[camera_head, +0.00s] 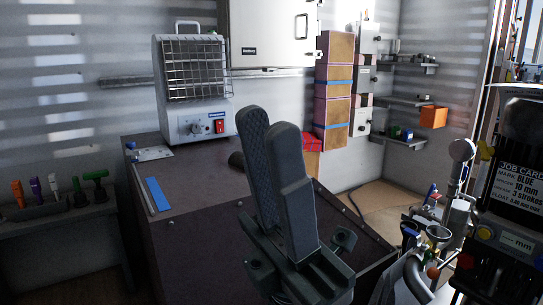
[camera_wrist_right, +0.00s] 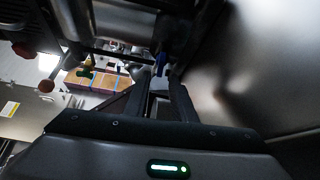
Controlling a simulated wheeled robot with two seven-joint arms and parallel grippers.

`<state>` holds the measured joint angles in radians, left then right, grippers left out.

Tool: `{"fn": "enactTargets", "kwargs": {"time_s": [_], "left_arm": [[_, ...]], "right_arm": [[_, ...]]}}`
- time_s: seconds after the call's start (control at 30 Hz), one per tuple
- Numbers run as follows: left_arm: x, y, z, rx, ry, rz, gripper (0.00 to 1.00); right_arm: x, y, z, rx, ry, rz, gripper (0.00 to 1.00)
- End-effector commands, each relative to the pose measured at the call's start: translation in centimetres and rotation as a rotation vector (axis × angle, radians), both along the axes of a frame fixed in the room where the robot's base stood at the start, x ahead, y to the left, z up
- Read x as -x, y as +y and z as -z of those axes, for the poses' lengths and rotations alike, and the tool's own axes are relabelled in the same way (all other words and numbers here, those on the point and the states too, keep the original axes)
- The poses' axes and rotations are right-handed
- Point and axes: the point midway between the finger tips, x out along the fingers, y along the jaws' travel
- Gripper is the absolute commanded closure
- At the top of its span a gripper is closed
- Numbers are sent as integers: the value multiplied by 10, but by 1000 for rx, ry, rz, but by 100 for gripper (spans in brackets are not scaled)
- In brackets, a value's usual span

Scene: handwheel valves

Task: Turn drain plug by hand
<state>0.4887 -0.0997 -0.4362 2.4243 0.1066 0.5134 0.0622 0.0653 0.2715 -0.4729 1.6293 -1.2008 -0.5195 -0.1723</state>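I cannot pick out the drain plug for certain in either view. My left gripper (camera_head: 268,118) points up in front of the bench in the head view. Its fingers look apart, with the ribbed inner pad of one showing and nothing seen between them. My right gripper (camera_wrist_right: 162,88) has its two fingers apart in the right wrist view. A small blue part (camera_wrist_right: 161,63) shows beyond its fingertips; I see no contact.
A dark bench (camera_head: 190,190) carries a heater (camera_head: 193,85). Stacked boxes (camera_head: 335,90) stand at the back. Pipes and a round gauge (camera_head: 461,150) crowd the right, beside a job card (camera_head: 522,185). In the wrist view, a large metal surface (camera_wrist_right: 265,75) is close on the right.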

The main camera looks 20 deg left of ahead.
Motion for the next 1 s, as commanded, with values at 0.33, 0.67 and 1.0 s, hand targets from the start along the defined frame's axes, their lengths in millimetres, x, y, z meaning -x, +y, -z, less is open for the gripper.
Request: {"fn": "enactTargets", "kwargs": {"time_s": [0.33, 0.67, 1.0], "left_arm": [[0, 0, -1, 0, 0, 0, 76], [0, 0, -1, 0, 0, 0, 76], [0, 0, -1, 0, 0, 0, 76]], "right_arm": [[21, 14, 1, 0, 2, 0, 76], [40, 27, 2, -1, 3, 0, 76], [43, 31, 4, -5, 7, -2, 76]]}}
